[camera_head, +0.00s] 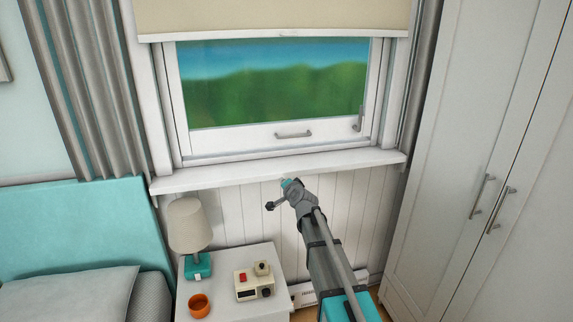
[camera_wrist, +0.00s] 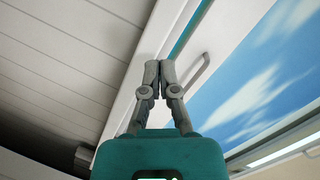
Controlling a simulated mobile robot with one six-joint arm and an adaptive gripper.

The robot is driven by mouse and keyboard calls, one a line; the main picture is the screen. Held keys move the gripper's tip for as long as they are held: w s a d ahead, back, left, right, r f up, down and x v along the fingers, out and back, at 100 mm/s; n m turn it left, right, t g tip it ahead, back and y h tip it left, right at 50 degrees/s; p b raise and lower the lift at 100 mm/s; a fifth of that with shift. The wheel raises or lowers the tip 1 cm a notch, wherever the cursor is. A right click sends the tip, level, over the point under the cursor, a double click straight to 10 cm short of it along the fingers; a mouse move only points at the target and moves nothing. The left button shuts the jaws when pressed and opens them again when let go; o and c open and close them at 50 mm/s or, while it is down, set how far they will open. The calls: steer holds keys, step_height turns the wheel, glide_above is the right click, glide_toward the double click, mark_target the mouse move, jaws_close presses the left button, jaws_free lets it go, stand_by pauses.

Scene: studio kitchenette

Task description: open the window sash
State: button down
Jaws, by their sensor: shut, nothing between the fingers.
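The window sash (camera_head: 235,139) is a white frame around glass, with a grey bar handle (camera_head: 293,134) on its bottom rail. The sash looks down at the sill in the head view. The handle also shows in the wrist view (camera_wrist: 197,72), just right of my gripper's fingertips. My gripper (camera_wrist: 158,66) has its fingers together, empty, and points up toward the sill and sash edge. It looks apart from the handle; whether it touches the frame is unclear. In the head view my arm's end is at the sill's front edge, and the fingers cannot be made out.
The white sill (camera_head: 205,179) juts out below the sash. A grey lever (camera_head: 357,118) is at the window's right side, and a beige blind (camera_head: 270,18) hangs above. A nightstand (camera_head: 225,264) with a lamp (camera_head: 187,225) stands lower left; a wardrobe (camera_head: 465,130) is right.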

steer(key=s+d+f+n+g+h, duration=0.1)
steer(key=s+d+f+n+g, duration=0.2)
steer(key=s, duration=0.9)
steer(key=s+d+f+n+g+h, duration=0.2)
steer(key=s+d+f+g, duration=0.3)
steer(key=s, duration=0.7)
steer(key=s+d+f+n+g+h, duration=0.1)
steer(key=s+d+f+n+g, duration=0.2)
steer(key=s, duration=1)
step_height(320, 180, down, 4)
steer(key=d+g, duration=0.1)
steer(key=g, duration=0.3)
steer(key=shift+d+r+n+h, duration=0.2)
steer(key=shift+n+h, duration=0.1)
steer(key=shift+n, duration=0.1)
steer(key=shift+f, duration=0.1)
